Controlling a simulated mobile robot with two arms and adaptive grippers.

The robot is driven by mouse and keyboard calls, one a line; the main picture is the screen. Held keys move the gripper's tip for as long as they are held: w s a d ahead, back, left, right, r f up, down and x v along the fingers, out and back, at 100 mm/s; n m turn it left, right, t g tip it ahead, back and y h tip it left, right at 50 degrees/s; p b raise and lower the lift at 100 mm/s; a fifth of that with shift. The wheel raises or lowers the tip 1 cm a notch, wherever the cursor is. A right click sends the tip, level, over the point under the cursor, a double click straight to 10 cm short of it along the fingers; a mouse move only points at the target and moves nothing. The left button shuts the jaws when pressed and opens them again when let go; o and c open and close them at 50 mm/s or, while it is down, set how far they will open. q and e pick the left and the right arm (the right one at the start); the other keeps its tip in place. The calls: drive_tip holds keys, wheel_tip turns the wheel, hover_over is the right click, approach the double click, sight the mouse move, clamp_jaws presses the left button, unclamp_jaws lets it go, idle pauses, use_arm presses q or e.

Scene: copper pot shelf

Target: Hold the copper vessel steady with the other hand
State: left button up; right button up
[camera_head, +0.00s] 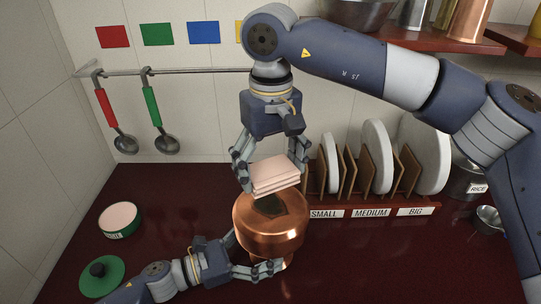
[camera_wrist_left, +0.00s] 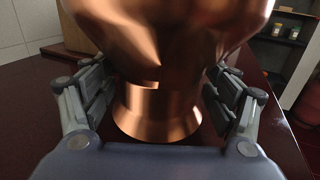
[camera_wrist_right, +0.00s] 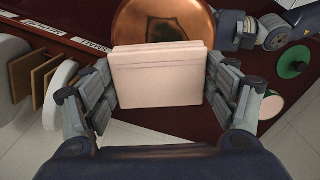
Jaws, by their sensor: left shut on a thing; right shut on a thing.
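The copper vessel (camera_head: 272,236) stands on the dark red counter, with a dark patch on its top. My left gripper (camera_head: 257,254) reaches in low from the left and is shut on the vessel; in the left wrist view its fingers flank the vessel's narrow waist (camera_wrist_left: 155,108). My right gripper (camera_head: 271,170) points down and is shut on a pale pink folded cloth (camera_head: 275,174), held just above the vessel's top. In the right wrist view the cloth (camera_wrist_right: 160,78) sits between the fingers and covers part of the vessel (camera_wrist_right: 165,22). Whether cloth and vessel touch is unclear.
A rack labelled SMALL, MEDIUM, BIG (camera_head: 371,212) with white plates stands right of the vessel. A green lid (camera_head: 101,277) and a round tin (camera_head: 120,220) lie at left. Ladles hang from a wall rail (camera_head: 180,72). The counter (camera_head: 170,190) is clear between tin and vessel.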

sight(270, 197)
use_arm(q)
drive_tip(key=shift+r, duration=0.15)
use_arm(e)
drive_tip(key=shift+f, duration=2)
drive_tip(key=shift+s+f, duration=0.25)
drive_tip(key=shift+f, duration=0.05)
drive_tip(key=shift+s+d, duration=0.1)
drive_tip(key=shift+s, duration=1.45)
drive_tip(key=shift+w, duration=1.85)
drive_tip(key=shift+r, duration=4)
